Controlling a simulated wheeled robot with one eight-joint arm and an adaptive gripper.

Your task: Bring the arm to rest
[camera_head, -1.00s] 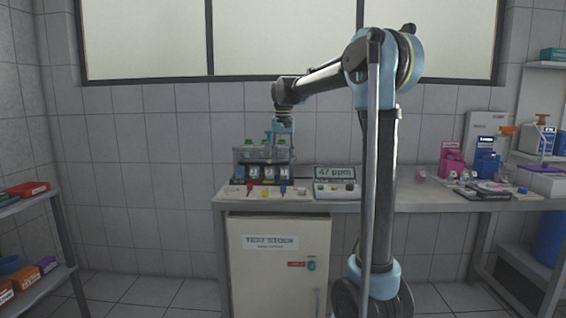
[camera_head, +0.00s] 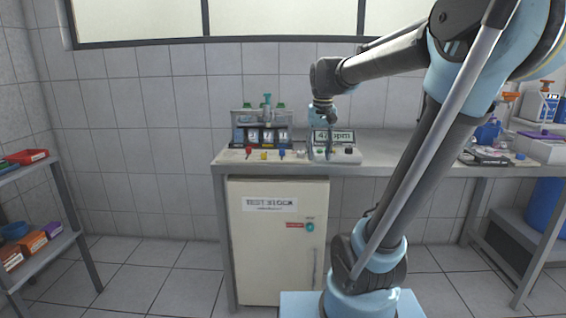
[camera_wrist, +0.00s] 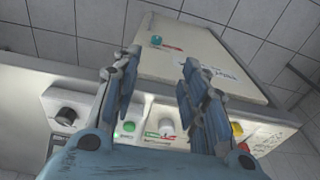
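My gripper (camera_head: 322,148) hangs from my bent arm in front of the ppm meter (camera_head: 349,155) on the bench, right of the filter rack (camera_head: 240,131). In the wrist view its two fingers stand apart, with my gripper (camera_wrist: 160,62) open and nothing between the fingertips. The meter's green button and knobs show behind and below the fingers. The rack is upright with several numbered cartridges and a teal valve handle (camera_head: 267,100) on top. Part of the meter is hidden behind my gripper.
A cream cabinet (camera_head: 275,255) stands under the bench (camera_head: 390,142). Coloured valves (camera_head: 264,155) line the bench's front edge. A shelf (camera_head: 45,245) with boxes is at the left. Bottles and boxes (camera_head: 485,157) sit on the right of the bench. The bench between is clear.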

